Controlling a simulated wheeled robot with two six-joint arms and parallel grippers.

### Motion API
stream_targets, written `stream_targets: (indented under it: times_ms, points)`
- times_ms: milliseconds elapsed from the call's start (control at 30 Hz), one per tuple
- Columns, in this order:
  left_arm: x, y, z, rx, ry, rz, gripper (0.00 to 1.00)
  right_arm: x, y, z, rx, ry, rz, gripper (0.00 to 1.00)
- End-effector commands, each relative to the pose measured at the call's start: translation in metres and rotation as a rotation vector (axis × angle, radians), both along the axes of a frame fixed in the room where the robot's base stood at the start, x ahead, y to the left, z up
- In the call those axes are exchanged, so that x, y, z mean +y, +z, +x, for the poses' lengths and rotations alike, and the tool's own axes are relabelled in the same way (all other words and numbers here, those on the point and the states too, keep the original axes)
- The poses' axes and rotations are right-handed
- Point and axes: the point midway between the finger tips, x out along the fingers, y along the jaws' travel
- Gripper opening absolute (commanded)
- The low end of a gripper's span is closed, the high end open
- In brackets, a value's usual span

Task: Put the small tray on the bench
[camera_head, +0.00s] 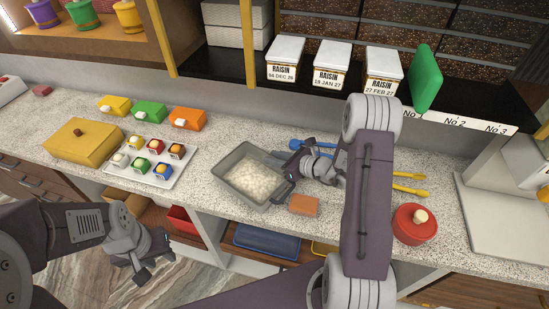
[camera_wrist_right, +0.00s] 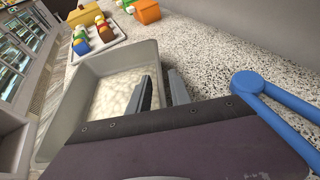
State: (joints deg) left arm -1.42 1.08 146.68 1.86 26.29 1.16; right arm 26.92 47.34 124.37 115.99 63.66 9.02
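A grey tray (camera_head: 222,170) filled with white pieces sits on the speckled counter, and it also shows in the right wrist view (camera_wrist_right: 82,82). My right gripper (camera_head: 286,185) is at its right side. In the right wrist view, the two fingers (camera_wrist_right: 160,88) stand apart, one inside the tray and one outside, with the side wall between them. Firm contact is not visible. My left gripper (camera_head: 157,262) is empty, its fingers apart, in front of the counter and low at the left. A white tray (camera_head: 137,181) with several small coloured sweets lies left of the grey tray.
A yellow box (camera_head: 82,145) and several coloured blocks (camera_head: 150,112) stand at the left. An orange block (camera_head: 304,205), a blue tool (camera_head: 300,144), which also shows in the wrist view (camera_wrist_right: 270,110), yellow tongs (camera_head: 410,183) and a red pot (camera_head: 414,228) are at the right.

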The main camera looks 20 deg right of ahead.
Motion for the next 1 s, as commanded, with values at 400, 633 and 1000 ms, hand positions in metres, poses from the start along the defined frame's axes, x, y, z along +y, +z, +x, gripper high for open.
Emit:
stream_targets:
  times_ms: [400,633,1000]
  points:
    - [0.0,0.001,0.0,0.0,0.0,0.0,0.36,-0.017,0.014,-0.022,-0.001,-0.006,-0.001,0.25]
    - [0.0,-0.001,0.0,0.0,0.0,0.0,0.36,-0.044,0.035,-0.063,-0.002,-0.006,-0.001,0.25]
    - [0.0,0.0,0.0,0.0,0.0,0.0,0.36,-0.062,0.049,-0.093,0.0,0.0,0.0,0.25]
